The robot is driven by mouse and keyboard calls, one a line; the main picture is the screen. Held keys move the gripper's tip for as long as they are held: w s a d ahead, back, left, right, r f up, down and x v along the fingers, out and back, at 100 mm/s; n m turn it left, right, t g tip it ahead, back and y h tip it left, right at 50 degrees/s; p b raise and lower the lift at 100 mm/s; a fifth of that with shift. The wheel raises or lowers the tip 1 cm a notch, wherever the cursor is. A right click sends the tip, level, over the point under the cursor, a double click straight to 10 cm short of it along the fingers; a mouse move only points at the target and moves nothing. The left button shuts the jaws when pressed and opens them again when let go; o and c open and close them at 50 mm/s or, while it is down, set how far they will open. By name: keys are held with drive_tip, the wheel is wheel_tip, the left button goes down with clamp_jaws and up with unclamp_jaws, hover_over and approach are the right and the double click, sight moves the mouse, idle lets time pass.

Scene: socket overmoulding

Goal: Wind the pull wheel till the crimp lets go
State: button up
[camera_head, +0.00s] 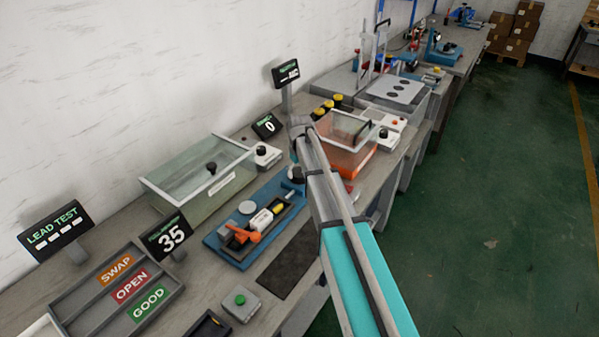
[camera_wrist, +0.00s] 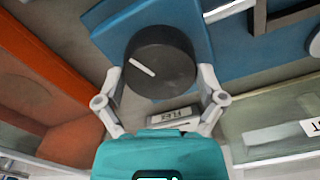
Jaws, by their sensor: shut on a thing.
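The pull wheel, a round black knob (camera_wrist: 158,65) with a white pointer line, sits on a blue base (camera_wrist: 200,30) in the wrist view. My gripper (camera_wrist: 160,82) has one finger on each side of it and is shut on it. The pointer line slants from upper left to lower right. In the head view the blue pull rig (camera_head: 222,243) carries an orange clamp handle (camera_head: 242,235), a white block and a yellow part. The crimp itself is too small to make out. A display (camera_head: 168,237) beside the rig reads 35. My arm partly hides the wheel's end of the rig.
A glass-lidded tank (camera_head: 205,175) stands behind the rig, and an orange clear-lidded box (camera_head: 345,160) to its right. A dark mat (camera_head: 288,262) and a green-button box (camera_head: 241,303) lie in front. A sorting tray (camera_head: 75,318) with SWAP, OPEN and GOOD labels is at left.

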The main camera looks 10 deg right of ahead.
drive_tip(key=m, duration=0.6)
drive_tip(key=shift+m, duration=0.3)
drive_tip(key=m, duration=0.6)
idle(0.3)
drive_tip(key=o, duration=0.8)
drive_tip(key=shift+n, duration=0.3)
